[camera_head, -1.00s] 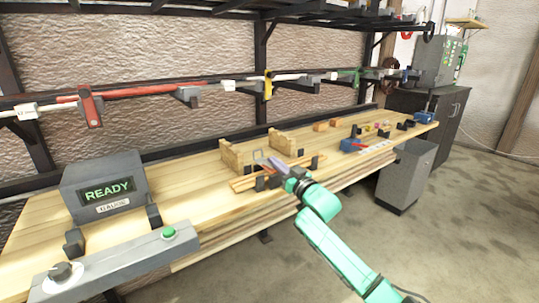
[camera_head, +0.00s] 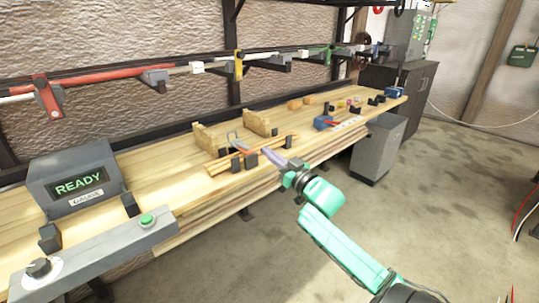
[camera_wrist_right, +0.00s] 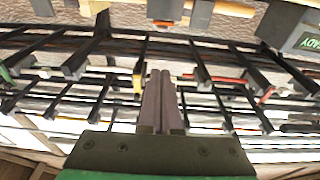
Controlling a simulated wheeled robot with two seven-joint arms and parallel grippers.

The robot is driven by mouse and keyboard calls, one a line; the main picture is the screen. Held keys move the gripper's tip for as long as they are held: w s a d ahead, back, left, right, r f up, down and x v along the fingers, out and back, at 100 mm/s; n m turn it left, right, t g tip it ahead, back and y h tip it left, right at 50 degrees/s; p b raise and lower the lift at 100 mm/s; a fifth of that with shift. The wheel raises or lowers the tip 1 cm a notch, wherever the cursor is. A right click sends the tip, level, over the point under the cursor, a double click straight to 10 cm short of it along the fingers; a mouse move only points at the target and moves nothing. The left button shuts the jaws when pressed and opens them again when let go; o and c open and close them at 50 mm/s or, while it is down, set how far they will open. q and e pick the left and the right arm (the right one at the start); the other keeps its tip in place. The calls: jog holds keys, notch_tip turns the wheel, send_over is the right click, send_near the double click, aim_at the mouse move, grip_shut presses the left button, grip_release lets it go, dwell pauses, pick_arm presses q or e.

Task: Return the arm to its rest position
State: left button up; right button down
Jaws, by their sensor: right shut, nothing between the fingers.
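My right gripper (camera_head: 268,153) is shut and empty at the end of my teal arm. In the head view its fingers overlap the front part of the bench, just right of the laths. In the right wrist view the two grey fingers (camera_wrist_right: 160,100) lie together with nothing between them. Thin wooden laths (camera_head: 218,167) lie on the workbench (camera_head: 160,178) by small black blocks (camera_head: 251,158). The gap between gripper and bench cannot be judged exactly. My left gripper is not in view.
A grey gauge box (camera_head: 75,180) reading READY stands at the left, behind a panel with a green button (camera_head: 147,219). Wooden blocks (camera_head: 207,138) stand behind the laths. A wall rack (camera_head: 110,77) holds coloured bars. A grey bin (camera_head: 375,150) stands right; floor before the bench is open.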

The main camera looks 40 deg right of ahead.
dwell(0.3)
jog(key=s+d+f+m+g+h+p, duration=0.1)
jog(key=d+f+g, duration=0.1)
jog(key=f, duration=0.6)
jog(key=d+f+m+g+h, duration=0.1)
jog(key=d+f+g, duration=0.1)
jog(key=f, duration=0.7)
jog(key=s+a+f+g+p, duration=0.1)
jog(key=s+a+f+g, duration=0.3)
jog(key=f, duration=0.7)
jog(key=s+d+f+g+p, duration=0.1)
jog(key=s+f, duration=0.4)
jog(key=f, duration=0.6)
jog(key=s+a+f+n+g, duration=0.1)
jog(key=s+a+f+g, duration=0.2)
jog(key=s+a+f, duration=0.3)
jog(key=s+a+f+n+g+y+p, duration=0.1)
jog(key=s+a+f, duration=0.5)
jog(key=s, duration=0.8)
jog(key=s+a+f+n+g+y+p, duration=0.1)
jog(key=s+a+f+n+g, duration=0.1)
jog(key=s+a+f+g, duration=0.3)
jog(key=s+a+f, duration=0.1)
jog(key=s+f, duration=0.2)
jog(key=s, duration=0.2)
jog(key=shift+s+a+n+g, duration=0.2)
jog(key=shift+s+n+g, duration=0.2)
